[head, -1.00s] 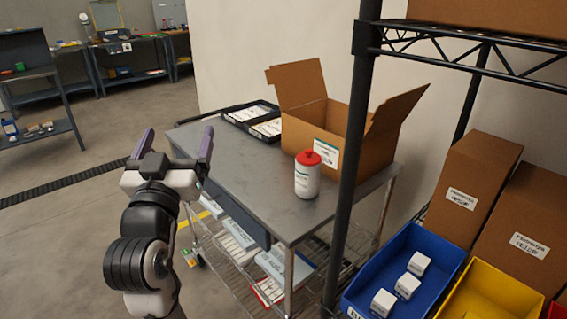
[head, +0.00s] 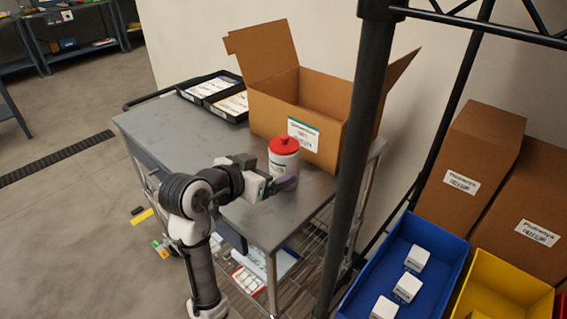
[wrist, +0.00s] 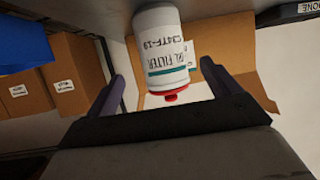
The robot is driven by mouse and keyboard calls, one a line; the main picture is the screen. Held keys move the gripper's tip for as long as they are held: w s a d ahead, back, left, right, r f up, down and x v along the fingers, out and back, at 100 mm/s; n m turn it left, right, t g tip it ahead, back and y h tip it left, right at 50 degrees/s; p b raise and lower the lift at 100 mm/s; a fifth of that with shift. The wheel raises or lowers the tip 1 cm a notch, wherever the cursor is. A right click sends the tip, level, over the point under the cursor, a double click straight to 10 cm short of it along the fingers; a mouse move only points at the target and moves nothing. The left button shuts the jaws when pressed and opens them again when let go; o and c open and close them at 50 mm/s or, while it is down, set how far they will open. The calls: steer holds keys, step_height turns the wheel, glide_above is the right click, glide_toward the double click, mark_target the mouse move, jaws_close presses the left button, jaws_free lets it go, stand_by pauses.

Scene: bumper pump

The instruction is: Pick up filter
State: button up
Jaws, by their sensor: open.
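The filter (head: 283,166) is a white canister with a red cap, standing upright on the grey metal cart (head: 226,149) in front of the open cardboard box. In the wrist view the filter (wrist: 160,50) appears upside down, its label reading as an oil filter. My gripper (head: 280,183) is at the front of the filter in the head view. In the wrist view the open fingers (wrist: 165,85) show to the left and right of the filter, with gaps on both sides. The head view partly hides the far finger.
An open cardboard box (head: 322,97) stands close behind the filter. Black trays (head: 215,95) lie at the cart's back left. A dark shelf post (head: 357,150) rises right of the cart. A blue bin (head: 440,243) with white boxes is at the lower right.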

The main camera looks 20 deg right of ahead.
mark_target(285, 164)
steer(key=p+x, duration=0.1)
steer(key=x, duration=0.7)
steer(key=shift+w+a+p, duration=0.15)
steer(key=shift+p, duration=0.25)
steer(key=c, duration=1.5)
